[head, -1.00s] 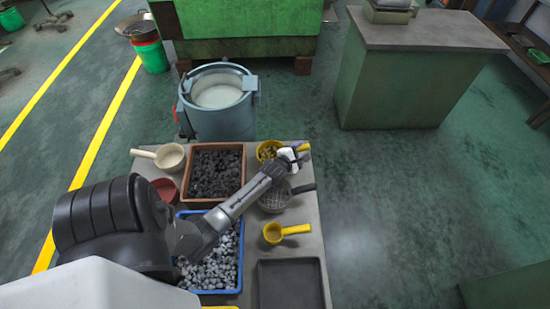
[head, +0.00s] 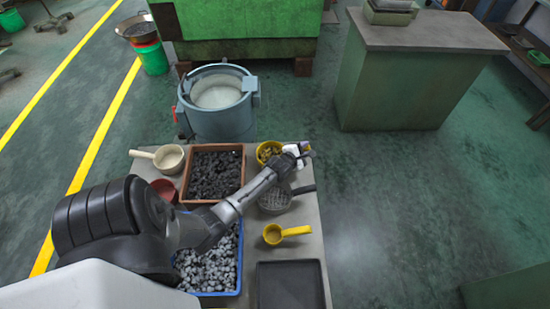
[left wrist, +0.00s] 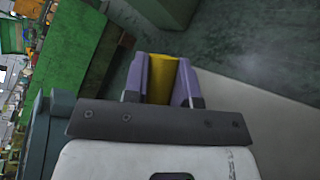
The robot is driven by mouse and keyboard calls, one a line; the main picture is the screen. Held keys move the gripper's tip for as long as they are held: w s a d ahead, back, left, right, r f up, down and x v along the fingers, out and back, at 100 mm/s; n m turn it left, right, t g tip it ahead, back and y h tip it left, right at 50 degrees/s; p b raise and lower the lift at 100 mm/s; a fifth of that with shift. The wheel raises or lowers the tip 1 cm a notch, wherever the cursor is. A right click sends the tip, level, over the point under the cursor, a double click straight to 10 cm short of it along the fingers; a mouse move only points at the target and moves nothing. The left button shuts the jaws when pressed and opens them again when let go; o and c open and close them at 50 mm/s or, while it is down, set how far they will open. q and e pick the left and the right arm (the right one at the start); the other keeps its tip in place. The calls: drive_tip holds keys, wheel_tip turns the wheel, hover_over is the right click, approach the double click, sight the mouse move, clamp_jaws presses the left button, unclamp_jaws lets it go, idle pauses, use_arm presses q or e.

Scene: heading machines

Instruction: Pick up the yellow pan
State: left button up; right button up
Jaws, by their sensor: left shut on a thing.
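A yellow pan (head: 266,148) with small pieces in it sits at the far right part of the grey table. My left gripper (head: 305,152) is at the pan's right side, where it covers the handle. In the left wrist view the gripper's purple fingers (left wrist: 163,85) are shut on the yellow handle (left wrist: 161,80). The pan's bowl is not visible in that view. I cannot tell whether the pan is clear of the table. A second yellow pan (head: 272,234) lies nearer, its handle pointing right. My right gripper is not in view.
A grey mesh pan (head: 274,203) lies under my left forearm. A brown tray of dark lumps (head: 243,176), a blue tray of grey stones (head: 239,275) and a black tray (head: 290,262) crowd the table. A large pot (head: 216,122) stands behind. Floor right of the table is clear.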

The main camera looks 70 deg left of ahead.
use_arm(q)
clamp_jaws()
drive_tip(key=shift+r, duration=0.1)
